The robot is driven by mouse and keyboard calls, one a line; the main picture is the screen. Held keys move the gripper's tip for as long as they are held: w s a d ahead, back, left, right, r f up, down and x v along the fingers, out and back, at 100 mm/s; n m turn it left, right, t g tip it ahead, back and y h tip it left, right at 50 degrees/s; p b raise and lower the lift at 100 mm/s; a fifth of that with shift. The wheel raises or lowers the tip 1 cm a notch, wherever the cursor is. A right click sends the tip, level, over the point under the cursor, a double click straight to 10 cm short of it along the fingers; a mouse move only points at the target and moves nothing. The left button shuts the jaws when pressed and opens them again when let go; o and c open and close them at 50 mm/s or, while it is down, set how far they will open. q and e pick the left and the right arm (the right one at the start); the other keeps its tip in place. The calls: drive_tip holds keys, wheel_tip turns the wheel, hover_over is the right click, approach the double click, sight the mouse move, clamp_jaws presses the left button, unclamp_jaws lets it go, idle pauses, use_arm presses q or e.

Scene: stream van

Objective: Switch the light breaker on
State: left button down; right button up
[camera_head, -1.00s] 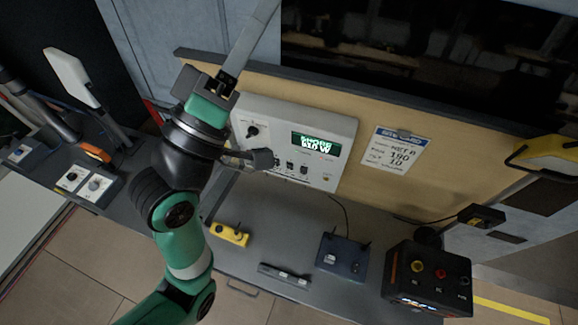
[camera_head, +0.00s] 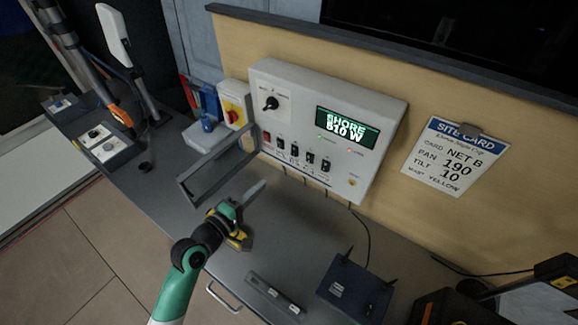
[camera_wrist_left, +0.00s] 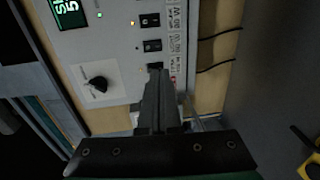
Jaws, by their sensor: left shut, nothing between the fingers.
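A white power panel (camera_head: 382,100) with a lit green display reading SHORE is on the tan wall. A row of black breaker switches (camera_head: 295,153) runs along its lower part, with a red switch (camera_head: 266,138) at the left end. Their labels are too small to tell which is the light breaker. In the left wrist view, breakers (camera_wrist_left: 151,45) show beyond the finger tips, which partly cover one. My left gripper (camera_head: 258,190) is shut and empty, below and left of the breakers in the head view, apparently apart from them. My right gripper is not in view.
A grey rectangular frame (camera_head: 190,186) stands out left of the panel, close to my left gripper. A rotary knob (camera_head: 271,103) is on the panel. A yellow device (camera_head: 242,238) lies partly behind my gripper; a dark box (camera_head: 355,290) stands to the right on the grey counter.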

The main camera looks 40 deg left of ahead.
use_arm(q)
drive_tip(key=w+b, duration=0.1)
drive_tip(key=w, duration=0.3)
drive_tip(key=w+a+f+b, duration=0.1)
drive_tip(key=w, duration=0.4)
drive_tip(key=w+a+b, duration=0.1)
drive_tip(key=w, duration=0.4)
drive_tip(key=shift+f, duration=0.3)
drive_tip(key=shift+s, duration=0.1)
drive_tip(key=shift+f+b, duration=0.3)
drive_tip(key=shift+b, duration=0.5)
drive_tip(key=shift+r, duration=0.25)
drive_tip(key=shift+s+d, duration=0.1)
drive_tip(key=p, duration=0.2)
approach(293, 155)
drive_tip(key=s+d+f, duration=0.1)
drive_tip(key=s+f, duration=0.2)
drive_tip(key=s, duration=0.4)
drive_tip(key=shift+w+d+r, duration=0.1)
drive_tip(key=shift+r, duration=0.05)
